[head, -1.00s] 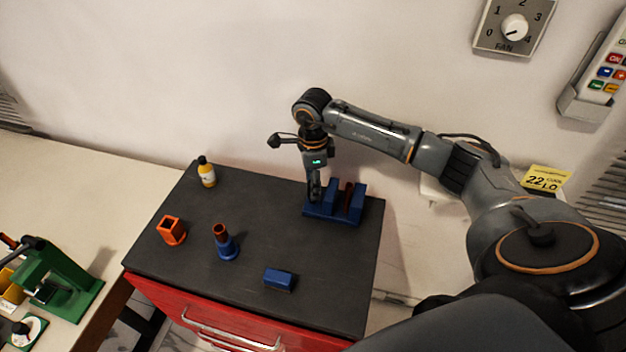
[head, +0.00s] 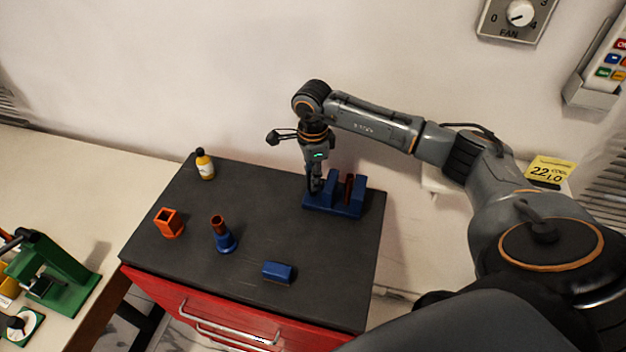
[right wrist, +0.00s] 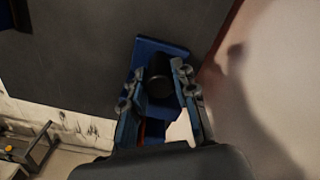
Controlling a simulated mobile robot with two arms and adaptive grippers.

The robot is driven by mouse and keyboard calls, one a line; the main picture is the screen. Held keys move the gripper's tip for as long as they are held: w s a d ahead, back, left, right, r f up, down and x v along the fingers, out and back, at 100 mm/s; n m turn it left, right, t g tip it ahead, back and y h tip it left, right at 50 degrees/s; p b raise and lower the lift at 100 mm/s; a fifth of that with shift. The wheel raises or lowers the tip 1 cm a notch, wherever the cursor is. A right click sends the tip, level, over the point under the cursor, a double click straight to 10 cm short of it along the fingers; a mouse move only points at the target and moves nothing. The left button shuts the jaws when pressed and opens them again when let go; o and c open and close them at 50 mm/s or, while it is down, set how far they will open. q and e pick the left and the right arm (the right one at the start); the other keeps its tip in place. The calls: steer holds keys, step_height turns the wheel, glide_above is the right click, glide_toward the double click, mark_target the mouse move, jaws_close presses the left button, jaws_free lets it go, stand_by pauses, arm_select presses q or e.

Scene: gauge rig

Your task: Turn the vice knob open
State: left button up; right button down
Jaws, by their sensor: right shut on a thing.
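The blue vice (head: 345,208) stands at the back right of the dark cabinet top, with upright blue jaws and a dark red piece between them. My right gripper (head: 315,187) points down at the vice's left end. In the right wrist view, the vice knob (right wrist: 160,77) is a black cylinder between the two fingers of my right gripper (right wrist: 158,88), which is shut on it. The blue vice body (right wrist: 152,47) shows behind the knob. In the head view the knob is hidden by the gripper. My left gripper is not in view.
On the cabinet top (head: 185,250) are a yellow bottle (head: 205,166), an orange square holder (head: 169,223), a blue stand with a brown top (head: 225,239) and a blue block (head: 278,271). The wall is close behind the vice. The cabinet's middle is clear.

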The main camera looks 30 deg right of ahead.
steer(key=shift+f+n+b, duration=0.15)
steer(key=shift+n+b, duration=0.65)
steer(key=shift+n, duration=0.4)
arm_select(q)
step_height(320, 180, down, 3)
arm_select(e)
steer(key=shift+r, duration=0.2)
steer(key=c, duration=1)
jaws_free()
steer(key=shift+c, duration=0.2)
steer(key=shift+r, duration=4)
steer(key=shift+w, duration=0.1)
